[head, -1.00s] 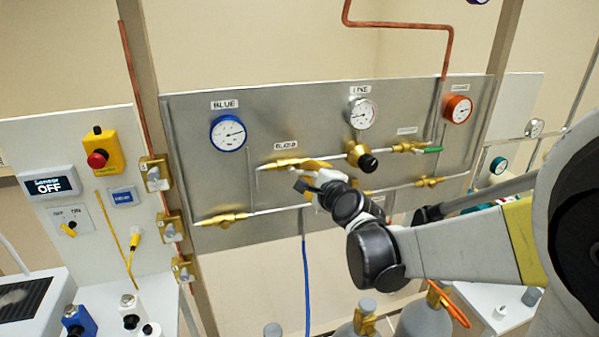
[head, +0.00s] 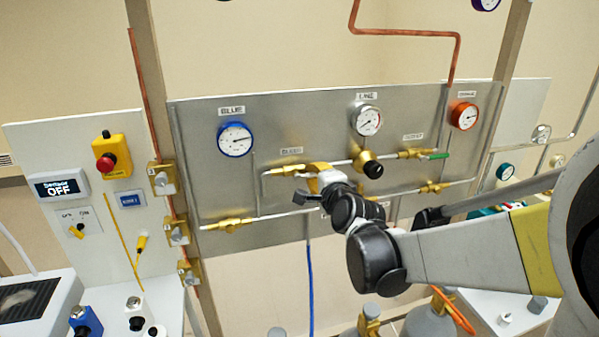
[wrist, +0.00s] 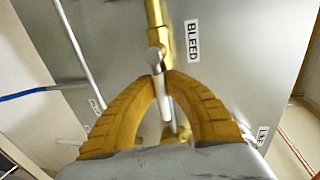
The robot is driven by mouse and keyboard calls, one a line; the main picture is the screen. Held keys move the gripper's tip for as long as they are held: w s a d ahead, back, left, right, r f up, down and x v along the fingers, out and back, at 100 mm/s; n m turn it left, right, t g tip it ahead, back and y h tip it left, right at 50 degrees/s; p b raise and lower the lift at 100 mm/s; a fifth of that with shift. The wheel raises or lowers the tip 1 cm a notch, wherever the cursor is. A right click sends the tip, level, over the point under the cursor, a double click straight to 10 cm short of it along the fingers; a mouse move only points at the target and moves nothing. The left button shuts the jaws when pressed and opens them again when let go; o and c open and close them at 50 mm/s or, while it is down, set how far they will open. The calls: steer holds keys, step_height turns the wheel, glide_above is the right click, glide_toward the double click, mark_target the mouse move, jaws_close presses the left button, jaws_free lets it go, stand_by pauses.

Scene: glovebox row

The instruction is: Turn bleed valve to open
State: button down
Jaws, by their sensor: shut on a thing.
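The bleed valve (head: 288,170) is a brass fitting on a silver pipe on the grey metal panel, under a label reading BLEED (wrist: 192,40). In the wrist view its brass body (wrist: 155,22) runs down from the top edge to a silver lever (wrist: 166,105). My gripper (wrist: 161,82) has two ribbed yellow fingers whose tips meet on both sides of this lever, shut on it. In the head view my gripper (head: 318,172) is just right of the valve and hides the lever.
A blue gauge (head: 234,139), a line gauge (head: 367,120) and a red-rimmed gauge (head: 465,116) sit on the panel. A brass regulator with a black knob (head: 373,170) is close right of my gripper. A blue hose (head: 311,280) hangs below. Gas cylinders (head: 430,325) stand underneath.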

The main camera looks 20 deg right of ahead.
steer(key=c, duration=1.4)
jaws_free()
steer(key=shift+s, duration=0.1)
steer(key=shift+c, duration=0.2)
steer(key=s+r, duration=0.2)
steer(key=s, duration=0.9)
steer(key=shift+s+r, duration=0.2)
steer(key=shift+s, duration=0.2)
steer(key=s+a+f+n+g+b, duration=0.2)
steer(key=s+f+n+g+b, duration=0.2)
steer(key=s+f+n, duration=0.5)
steer(key=s+a+f+n+g+b, duration=0.2)
steer(key=s+f+n+g+b, duration=0.2)
steer(key=s+f+n, duration=0.4)
step_height(320, 180, down, 2)
steer(key=shift+s+f+n+g, duration=0.2)
steer(key=shift+s+n+g, duration=0.2)
steer(key=shift+s, duration=0.1)
